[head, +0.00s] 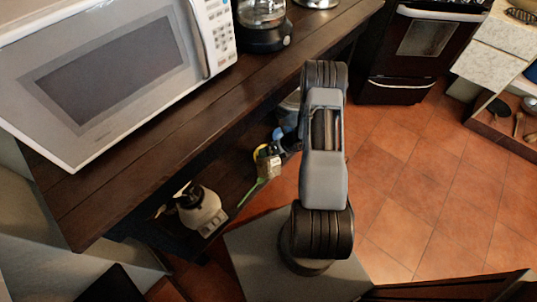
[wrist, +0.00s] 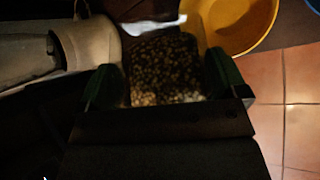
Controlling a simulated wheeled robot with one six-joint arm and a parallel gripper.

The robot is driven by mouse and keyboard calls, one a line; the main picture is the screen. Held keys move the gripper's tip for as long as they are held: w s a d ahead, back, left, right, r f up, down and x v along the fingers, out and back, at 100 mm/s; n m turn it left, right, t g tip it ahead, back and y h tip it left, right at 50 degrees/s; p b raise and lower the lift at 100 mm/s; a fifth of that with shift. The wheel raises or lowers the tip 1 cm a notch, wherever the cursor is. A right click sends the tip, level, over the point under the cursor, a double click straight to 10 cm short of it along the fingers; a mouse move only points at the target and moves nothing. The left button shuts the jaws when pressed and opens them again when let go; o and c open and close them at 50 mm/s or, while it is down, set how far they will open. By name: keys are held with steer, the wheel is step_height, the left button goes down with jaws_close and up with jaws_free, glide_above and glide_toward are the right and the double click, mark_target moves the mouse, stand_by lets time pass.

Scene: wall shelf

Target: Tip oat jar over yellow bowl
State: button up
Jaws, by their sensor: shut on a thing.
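My gripper (wrist: 164,82) is shut on the oat jar (wrist: 166,65), with one dark green finger on each side of it. The jar is clear-walled and full of small tan and brown pieces, paler near the fingers' base. Its tilt is hard to judge in this dark view. The yellow bowl (wrist: 238,28) lies just beyond the jar at upper right, partly cut off by the frame. In the head view, a small beige block that looks like the jar (head: 269,166) shows under the counter, beside a thin yellow edge of the bowl (head: 256,153).
A dark wooden counter (head: 270,75) holding a white microwave (head: 120,75) overhangs the lower shelf. A cream appliance (head: 202,210) stands on that shelf, left of the jar. Open tiled floor (head: 410,180) lies at right, with an oven (head: 425,40) behind.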

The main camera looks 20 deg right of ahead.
steer(key=shift+w+d+f+m+g+p, duration=0.1)
steer(key=shift+w+f+m+g+p, duration=0.2)
steer(key=shift+f+g+p, duration=0.35)
stand_by(1.5)
steer(key=shift+w+d+r+m+g+y+p, duration=0.1)
steer(key=shift+w+r+m+g+y+p, duration=0.25)
steer(key=shift+g+p, duration=0.35)
stand_by(1.6)
steer(key=shift+w+d+f+m+g+y+b, duration=0.25)
steer(key=shift+w+f+m+g+y+b, duration=0.4)
steer(key=shift+b, duration=0.85)
stand_by(2.0)
